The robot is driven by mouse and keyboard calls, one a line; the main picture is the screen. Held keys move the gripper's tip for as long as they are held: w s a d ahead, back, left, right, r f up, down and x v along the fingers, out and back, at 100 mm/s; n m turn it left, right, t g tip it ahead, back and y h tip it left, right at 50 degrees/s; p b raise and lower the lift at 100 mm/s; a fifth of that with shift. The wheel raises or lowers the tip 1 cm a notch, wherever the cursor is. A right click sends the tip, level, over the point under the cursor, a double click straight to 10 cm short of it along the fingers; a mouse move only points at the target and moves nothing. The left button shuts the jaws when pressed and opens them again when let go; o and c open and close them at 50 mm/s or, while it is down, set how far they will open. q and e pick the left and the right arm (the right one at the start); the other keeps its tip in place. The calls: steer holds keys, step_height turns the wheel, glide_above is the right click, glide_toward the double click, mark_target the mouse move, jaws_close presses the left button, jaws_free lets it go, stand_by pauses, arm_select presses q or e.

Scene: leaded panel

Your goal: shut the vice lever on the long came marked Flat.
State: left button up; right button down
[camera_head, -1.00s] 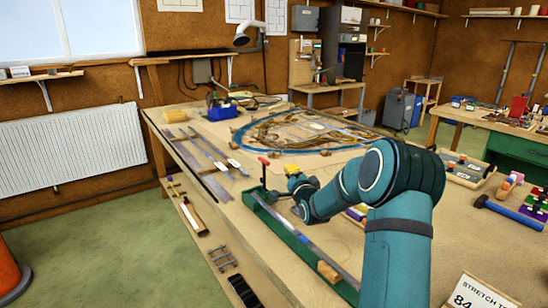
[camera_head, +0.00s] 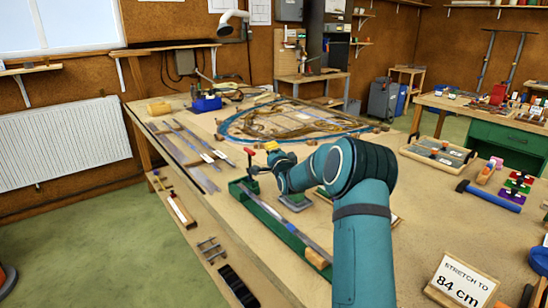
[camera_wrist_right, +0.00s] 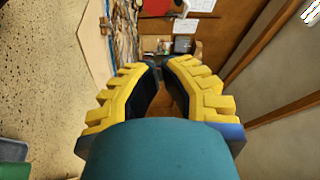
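A long grey came (camera_head: 284,223) lies along a narrow green channel (camera_head: 262,216) near the left edge of the bench. I can read no Flat mark at this size. My right gripper (camera_head: 272,147), with yellow fingers, is just right of the lever at about its height, seemingly apart from it. In the right wrist view the two yellow fingers (camera_wrist_right: 161,66) have a gap between them with nothing clearly held. My left gripper is not in view.
A wooden block (camera_head: 317,258) sits at the channel's near end. Several strips (camera_head: 190,150) lie on the bench to the left. A leaded panel (camera_head: 295,122) lies behind. A sign reading "STRETCH TO 84 cm" (camera_head: 463,284) stands front right.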

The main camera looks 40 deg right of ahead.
mark_target(250, 166)
arm_select(q)
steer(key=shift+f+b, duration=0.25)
steer(key=shift+b, duration=0.05)
arm_select(e)
steer(key=w+a, duration=0.2)
steer(key=w, duration=0.1)
steer(key=shift+w+a+f, duration=0.1)
steer(key=shift+a+f, duration=0.2)
steer(key=shift+a, duration=0.05)
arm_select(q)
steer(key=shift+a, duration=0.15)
arm_select(e)
steer(key=shift+d, duration=0.1)
